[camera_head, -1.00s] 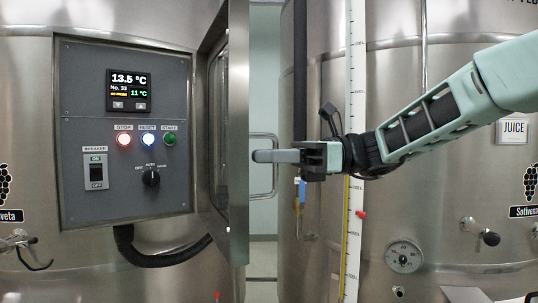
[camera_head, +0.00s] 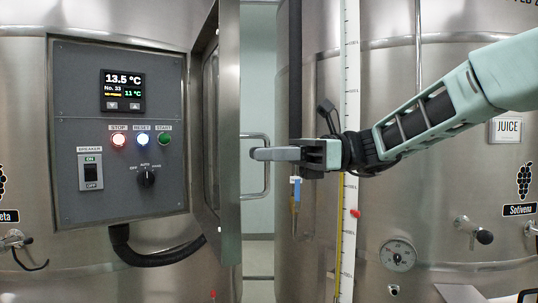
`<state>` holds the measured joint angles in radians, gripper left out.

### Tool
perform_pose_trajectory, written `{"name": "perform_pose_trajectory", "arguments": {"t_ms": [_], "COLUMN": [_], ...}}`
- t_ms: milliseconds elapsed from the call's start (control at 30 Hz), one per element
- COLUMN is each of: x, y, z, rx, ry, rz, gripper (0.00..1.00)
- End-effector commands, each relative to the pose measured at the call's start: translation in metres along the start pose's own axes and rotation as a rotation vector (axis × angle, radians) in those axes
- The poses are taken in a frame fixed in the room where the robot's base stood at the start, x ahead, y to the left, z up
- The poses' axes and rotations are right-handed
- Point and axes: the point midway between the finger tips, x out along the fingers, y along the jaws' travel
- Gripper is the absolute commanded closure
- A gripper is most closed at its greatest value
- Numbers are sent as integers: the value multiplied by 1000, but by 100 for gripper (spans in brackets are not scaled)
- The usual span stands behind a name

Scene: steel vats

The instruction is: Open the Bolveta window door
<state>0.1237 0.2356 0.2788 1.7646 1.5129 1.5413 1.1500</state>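The window door (camera_head: 230,130) of the control box on the left vat stands swung outward, seen nearly edge-on, with a narrow strip of its dark window (camera_head: 210,128) showing. Its loop handle (camera_head: 267,181) sticks out to the right of the door. The control panel (camera_head: 120,212) behind it is exposed. My gripper (camera_head: 257,154) reaches in from the right, and its finger crosses in front of the handle's upright bar. The fingers line up side-on, so the gap between them is hidden. I cannot tell whether they touch the handle.
A second steel vat (camera_head: 440,215) stands on the right, with a level gauge (camera_head: 352,120), a dial (camera_head: 398,255) and a tap (camera_head: 475,232). A narrow gap lies between the vats. A black hose (camera_head: 150,257) hangs under the panel.

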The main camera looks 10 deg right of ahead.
Motion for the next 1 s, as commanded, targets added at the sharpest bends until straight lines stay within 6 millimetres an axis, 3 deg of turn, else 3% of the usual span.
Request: {"name": "perform_pose_trajectory", "arguments": {"t_ms": [467,700,800,833,1000], "x": [-8,-54,-79,-86,-125], "y": [-1,-1,-1,-1,-1], "z": [-2,-5,-6,-5,-5], "rx": [0,-1,0,-1,0], "ry": [-1,0,2,2,2], "rz": [-2,-4,-5,-6,-4], "gripper": [81,81,74,81,81]}}
